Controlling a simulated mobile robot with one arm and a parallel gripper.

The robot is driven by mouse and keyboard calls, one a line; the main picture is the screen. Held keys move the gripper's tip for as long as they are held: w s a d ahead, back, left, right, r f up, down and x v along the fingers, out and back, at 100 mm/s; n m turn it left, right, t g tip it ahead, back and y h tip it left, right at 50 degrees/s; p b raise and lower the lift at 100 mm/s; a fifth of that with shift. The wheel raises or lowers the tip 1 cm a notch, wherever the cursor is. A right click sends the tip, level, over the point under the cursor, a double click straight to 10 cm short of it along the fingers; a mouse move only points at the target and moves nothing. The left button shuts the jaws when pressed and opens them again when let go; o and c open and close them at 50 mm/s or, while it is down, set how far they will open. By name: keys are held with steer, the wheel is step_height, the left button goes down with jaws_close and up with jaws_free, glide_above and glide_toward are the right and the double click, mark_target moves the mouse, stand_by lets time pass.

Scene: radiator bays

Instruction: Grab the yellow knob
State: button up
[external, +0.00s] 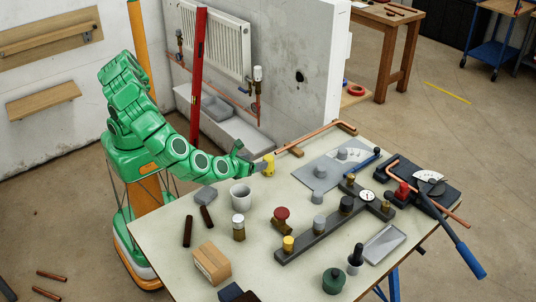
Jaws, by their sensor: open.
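The yellow knob (288,242) is a small cap at the near left end of a dark bar (318,240) on the table. My gripper (269,165) is at the end of the green arm, over the far left part of the table, with a yellow part at its tip. It is well behind the knob and apart from it. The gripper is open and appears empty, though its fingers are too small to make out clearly. Nothing hides the knob.
A red-topped knob (281,214) stands close behind the yellow one. The bar also carries a black knob (346,204) and a gauge (367,196).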

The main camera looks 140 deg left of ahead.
mark_target(268, 160)
steer(key=shift+w+f, duration=0.15)
steer(key=shift+w+x, duration=0.2)
steer(key=shift+x, duration=1.75)
steer(key=shift+w+x, duration=0.25)
steer(key=shift+x, duration=1.7)
steer(key=shift+a, duration=0.1)
steer(key=c, duration=1.1)
